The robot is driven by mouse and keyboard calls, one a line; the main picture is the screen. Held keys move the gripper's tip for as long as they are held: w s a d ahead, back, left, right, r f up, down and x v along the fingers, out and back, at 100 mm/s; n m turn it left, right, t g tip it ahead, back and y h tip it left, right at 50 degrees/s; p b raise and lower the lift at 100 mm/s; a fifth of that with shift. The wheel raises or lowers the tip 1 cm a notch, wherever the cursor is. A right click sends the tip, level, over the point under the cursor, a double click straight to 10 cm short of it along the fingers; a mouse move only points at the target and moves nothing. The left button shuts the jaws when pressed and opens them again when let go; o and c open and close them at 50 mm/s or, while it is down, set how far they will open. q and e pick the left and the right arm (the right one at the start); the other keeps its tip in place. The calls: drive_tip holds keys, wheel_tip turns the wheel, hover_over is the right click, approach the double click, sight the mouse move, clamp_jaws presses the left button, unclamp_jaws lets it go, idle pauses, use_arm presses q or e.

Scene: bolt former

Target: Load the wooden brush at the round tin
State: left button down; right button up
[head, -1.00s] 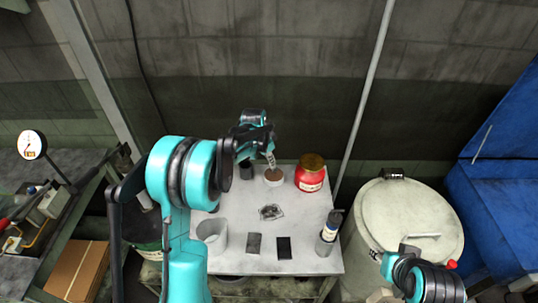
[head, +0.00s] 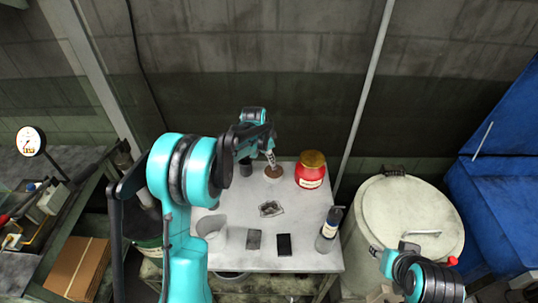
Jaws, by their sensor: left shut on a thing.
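My left gripper (head: 268,146) is over the back of the table, shut on the wooden brush (head: 271,159). The brush points down, and its lower end is at the round tin (head: 273,178), a small, shallow tin with brown contents. I cannot tell whether the bristles touch the contents or stay just above them. Part of my right arm shows at the lower right, but its gripper cannot be made out.
The pale table (head: 285,262) also carries a red jar (head: 311,175), a grey cup (head: 212,230), a dark bottle (head: 328,230), a flat picture-like piece (head: 270,209) and two dark pads (head: 284,245). A large lidded drum (head: 408,215) stands right of the table.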

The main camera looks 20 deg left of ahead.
use_arm(q)
drive_tip(key=shift+f+b, duration=0.5)
drive_tip(key=shift+f, duration=0.1)
idle(1.3)
drive_tip(key=shift+r, duration=0.1)
drive_tip(key=shift+r+p, duration=0.45)
drive_tip(key=shift+r, duration=0.05)
drive_tip(key=shift+r+p, duration=1.85)
drive_tip(key=shift+r, duration=1.1)
drive_tip(key=shift+f, duration=0.1)
